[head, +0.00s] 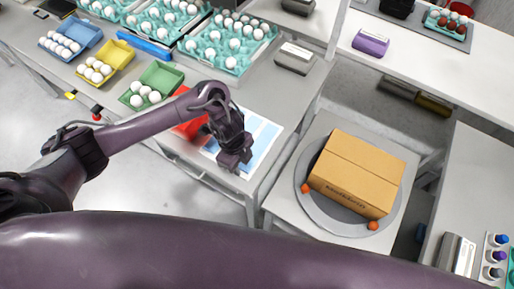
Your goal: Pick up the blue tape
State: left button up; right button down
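My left gripper (236,163) hangs above the front right part of the table, over a blue and white sheet (262,135). It points down, and its fingers are too dark and small to tell open from shut. I see no thing clearly held in it. A small round blue-topped item (499,240) stands in a white rack at the far right edge, well away from the gripper. It may be the blue tape, but I cannot tell for sure. My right gripper is not in view.
Egg cartons in blue (73,38), yellow (106,65) and green (159,81) line the table's left. A red item (192,126) lies partly behind my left arm. A cardboard box (357,174) sits on a round plate (318,212). Teal egg trays (222,62) stand behind.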

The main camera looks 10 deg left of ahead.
pick_arm(q)
jog(key=shift+d+f, duration=0.1)
jog(key=shift+f, duration=0.65)
jog(key=shift+c, duration=0.4)
grip_shut()
jog(key=shift+r, duration=0.1)
